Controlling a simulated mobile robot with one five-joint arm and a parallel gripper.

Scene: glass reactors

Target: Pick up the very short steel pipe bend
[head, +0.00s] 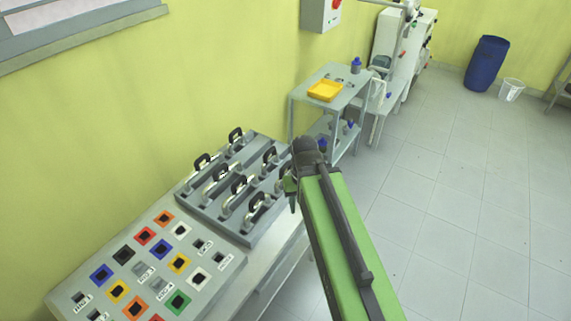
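One is at the back (237,137), and another is at the front right (258,206). They look alike at this size, so I cannot tell which is the very short bend. My gripper (291,194) is at the end of my green arm, by the right edge of the rack, close to the rightmost pieces. Its fingers are small and partly hidden by the arm, and I cannot see whether they hold anything.
A panel with coloured square sockets (140,262) lies in front of the rack. A blue barrel (486,64) stands at the back right. The tiled floor (470,190) at right is clear.

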